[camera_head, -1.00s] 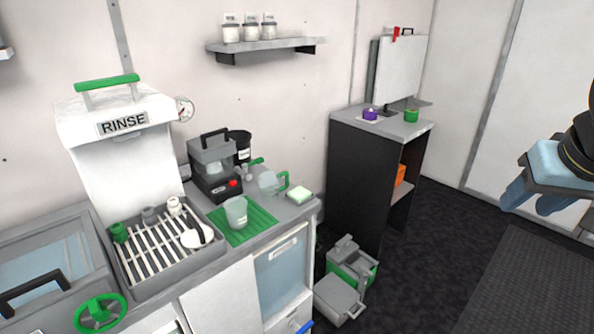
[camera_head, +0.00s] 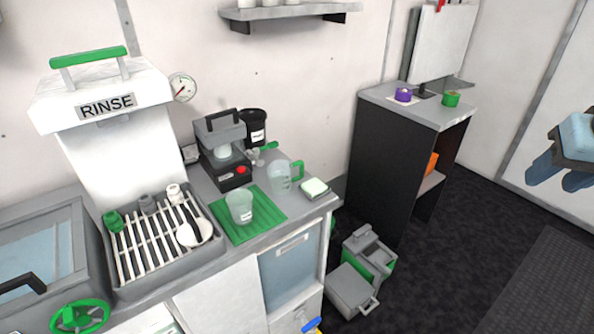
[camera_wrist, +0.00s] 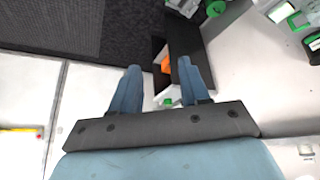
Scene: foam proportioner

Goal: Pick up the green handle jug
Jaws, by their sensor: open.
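The green handle jug (camera_head: 280,178) is a clear jug with a green handle on its right side. It stands upright on the grey counter in the head view, behind the green mat and left of a sponge. My gripper (camera_head: 556,170) shows at the right edge of the head view, far from the jug and over the floor area. In the wrist view my gripper (camera_wrist: 158,85) has its two blue fingers apart with nothing between them. I cannot make out the jug clearly in the wrist view.
A clear beaker (camera_head: 239,206) stands on the green mat (camera_head: 262,230) in front of the jug. A grey and black machine (camera_head: 222,150) stands behind to the left. The sponge (camera_head: 314,187) is close to the jug's right. A dark cabinet (camera_head: 395,160) stands further right.

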